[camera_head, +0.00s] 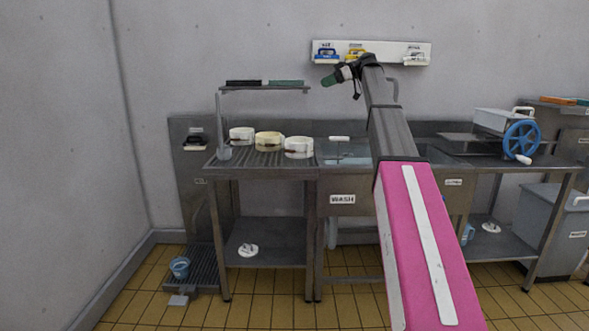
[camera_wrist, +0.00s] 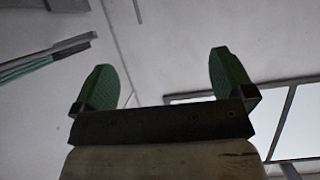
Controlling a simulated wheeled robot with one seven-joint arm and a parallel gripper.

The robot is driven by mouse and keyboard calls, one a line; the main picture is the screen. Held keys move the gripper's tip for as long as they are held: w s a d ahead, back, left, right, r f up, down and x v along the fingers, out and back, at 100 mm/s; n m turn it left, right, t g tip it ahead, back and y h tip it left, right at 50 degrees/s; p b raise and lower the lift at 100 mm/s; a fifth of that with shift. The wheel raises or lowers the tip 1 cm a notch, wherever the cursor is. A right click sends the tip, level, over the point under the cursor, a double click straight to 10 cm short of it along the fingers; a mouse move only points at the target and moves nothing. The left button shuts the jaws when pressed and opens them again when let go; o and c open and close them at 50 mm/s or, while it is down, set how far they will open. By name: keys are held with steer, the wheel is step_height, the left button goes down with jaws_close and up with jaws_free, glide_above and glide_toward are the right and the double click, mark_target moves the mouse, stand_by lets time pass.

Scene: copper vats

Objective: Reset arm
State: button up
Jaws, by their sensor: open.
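My arm stretches up and forward in the head view, with my gripper (camera_head: 337,76) high in front of the back wall, just below and left of the white wall rack. In the wrist view my gripper (camera_wrist: 163,80) shows two green fingers spread wide apart with nothing between them. The fingers point at bare pale wall or ceiling. No object touches the fingers.
A metal shelf (camera_head: 264,88) stands left of my gripper above a draining table (camera_head: 225,162) with several round white and cream items. The wall rack (camera_head: 420,46) hangs close by. A blue-wheeled machine (camera_head: 521,140) sits at right. Tiled floor (camera_head: 250,312) is clear in front.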

steer(key=s+f+m+h, duration=0.2)
steer(key=s+f+m, duration=0.25)
steer(key=f, duration=1.05)
steer(key=s+f+m+t+h, duration=0.1)
steer(key=s+f+m+h, duration=0.3)
steer(key=f, duration=1)
steer(key=s+f+m, duration=0.2)
steer(key=s+f, duration=0.3)
steer(key=f, duration=1)
steer(key=s+d+f+m+h, duration=0.3)
steer(key=s+f, duration=0.8)
steer(key=s, duration=0.1)
steer(key=s+d+f+m+g+h, duration=0.1)
steer(key=s+d+f+m+h, duration=0.1)
steer(key=s+f, duration=0.9)
steer(key=shift+s+d+f+m+h, duration=0.35)
steer(key=shift+s+m+h, duration=0.3)
steer(key=shift+s+h, duration=0.5)
steer(key=shift+s+r, duration=0.1)
